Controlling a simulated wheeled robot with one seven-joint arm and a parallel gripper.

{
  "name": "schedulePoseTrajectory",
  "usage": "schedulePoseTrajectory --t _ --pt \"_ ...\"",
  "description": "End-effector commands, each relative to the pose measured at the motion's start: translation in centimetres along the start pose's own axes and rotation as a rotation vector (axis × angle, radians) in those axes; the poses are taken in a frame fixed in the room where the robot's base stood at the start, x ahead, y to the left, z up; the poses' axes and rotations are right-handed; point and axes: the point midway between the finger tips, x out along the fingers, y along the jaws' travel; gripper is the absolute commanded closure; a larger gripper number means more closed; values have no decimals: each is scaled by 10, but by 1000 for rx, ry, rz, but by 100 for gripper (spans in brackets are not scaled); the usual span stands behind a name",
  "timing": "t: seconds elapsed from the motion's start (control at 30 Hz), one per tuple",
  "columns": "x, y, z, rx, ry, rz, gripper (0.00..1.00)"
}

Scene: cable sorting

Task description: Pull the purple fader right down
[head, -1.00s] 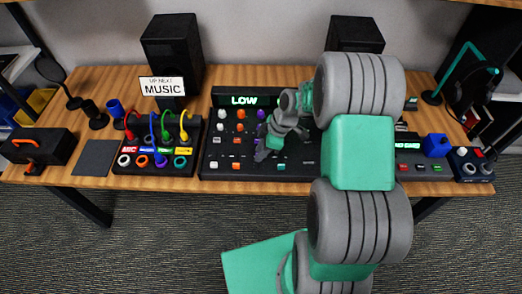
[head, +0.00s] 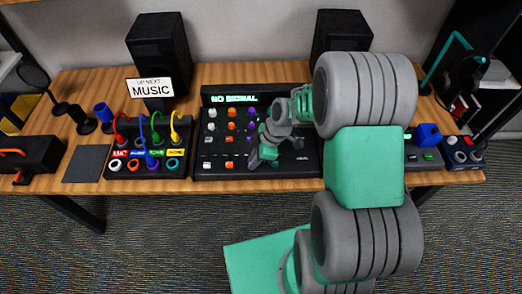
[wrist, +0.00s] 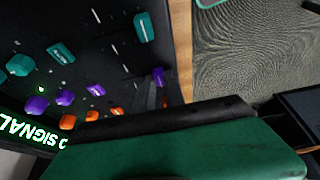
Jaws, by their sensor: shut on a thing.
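The mixer (head: 215,174) is a black desk on the table. In the wrist view, the purple fader (wrist: 158,75) is a small purple cap near the mixer's front edge, just beyond the wooden strip of table. My gripper (wrist: 156,97) is shut on it, with its grey fingers pointing down at the cap. In the head view my gripper (head: 252,163) is low over the front part of the mixer and hides the purple cap. Purple knobs (wrist: 65,97) are farther back in the same column. The mixer's display (head: 234,98) reads NO SIGNAL in green.
A teal fader cap (wrist: 144,27) lies beside the purple column, and orange knobs (wrist: 68,121) lie on its other side. A patch box (head: 147,171) with coloured cables stands left of the mixer.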

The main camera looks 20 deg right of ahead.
Motion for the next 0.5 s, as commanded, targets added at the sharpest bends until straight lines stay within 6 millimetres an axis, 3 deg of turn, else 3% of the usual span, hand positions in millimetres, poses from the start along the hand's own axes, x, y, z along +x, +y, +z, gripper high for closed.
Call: schedulePoseTrajectory --t 0.2,0.23,0.5 --pt "-1 1 0 -1 -2 3 100" --pt "-1 1 0 -1 -2 3 85" --pt "-1 2 0 0 -2 3 64"
